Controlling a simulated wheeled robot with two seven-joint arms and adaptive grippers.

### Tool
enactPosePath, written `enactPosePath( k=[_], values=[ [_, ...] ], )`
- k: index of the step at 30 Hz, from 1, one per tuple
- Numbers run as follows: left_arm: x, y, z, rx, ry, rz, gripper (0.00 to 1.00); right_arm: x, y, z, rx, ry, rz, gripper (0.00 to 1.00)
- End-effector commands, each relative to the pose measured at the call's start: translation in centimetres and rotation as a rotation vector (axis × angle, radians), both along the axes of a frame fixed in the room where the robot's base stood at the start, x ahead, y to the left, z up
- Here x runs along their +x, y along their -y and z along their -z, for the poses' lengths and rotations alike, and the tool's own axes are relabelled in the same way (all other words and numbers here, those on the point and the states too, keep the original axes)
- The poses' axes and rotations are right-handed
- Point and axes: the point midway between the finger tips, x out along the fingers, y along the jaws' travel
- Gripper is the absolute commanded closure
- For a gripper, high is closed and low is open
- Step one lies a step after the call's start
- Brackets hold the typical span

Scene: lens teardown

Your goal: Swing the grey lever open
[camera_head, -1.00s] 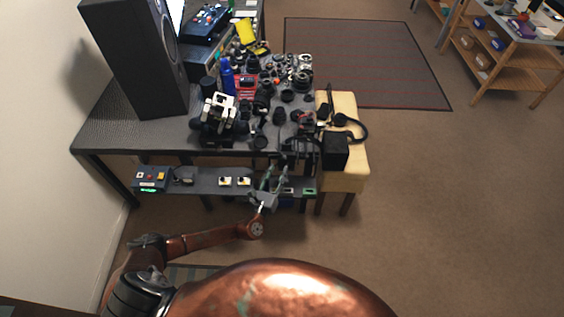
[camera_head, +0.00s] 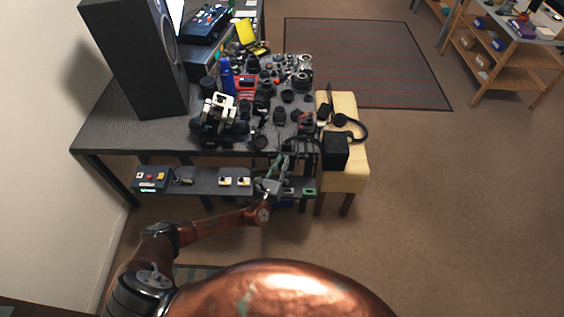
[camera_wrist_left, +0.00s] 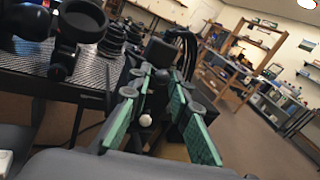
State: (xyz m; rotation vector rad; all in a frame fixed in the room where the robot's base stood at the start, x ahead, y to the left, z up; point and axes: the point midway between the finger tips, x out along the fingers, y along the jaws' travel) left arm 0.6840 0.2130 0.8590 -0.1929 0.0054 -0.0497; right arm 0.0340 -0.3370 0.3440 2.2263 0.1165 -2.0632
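My left gripper (camera_head: 280,165) is at the front edge of the dark workbench, toward its right end, just above the lower shelf. In the left wrist view its green-padded fingers (camera_wrist_left: 160,74) stand apart. A dark upright shape with a small white round end (camera_wrist_left: 146,120) shows between them; I cannot tell whether the fingers touch it or what it belongs to. I cannot make out the grey lever for certain in either view. A small grey item (camera_head: 182,181) lies on the lower shelf, too small to identify. My right gripper is not in view.
The workbench (camera_head: 100,125) is crowded with lenses and camera parts. A large black speaker (camera_head: 140,60) stands at its left. A black box (camera_head: 335,150) and headphones are on the pale stool (camera_head: 345,180) at the right. A control box (camera_head: 151,179) sits on the lower shelf (camera_head: 205,183).

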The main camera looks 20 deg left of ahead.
Motion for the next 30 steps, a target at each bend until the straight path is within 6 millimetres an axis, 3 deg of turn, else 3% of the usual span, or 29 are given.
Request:
enactPosePath(
  k=[7, 17, 30],
  values=[
    [0.0, 0.0, 0.0, 0.000, 0.000, 0.000, 1.00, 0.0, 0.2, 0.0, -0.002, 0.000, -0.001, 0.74],
    [0.2, 0.3, -0.1, -0.003, 0.002, -0.024, 1.00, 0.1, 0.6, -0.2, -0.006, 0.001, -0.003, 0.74],
    [1.3, 1.5, -0.1, -0.006, 0.005, -0.330, 1.00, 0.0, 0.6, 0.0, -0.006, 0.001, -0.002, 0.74]
  ],
)
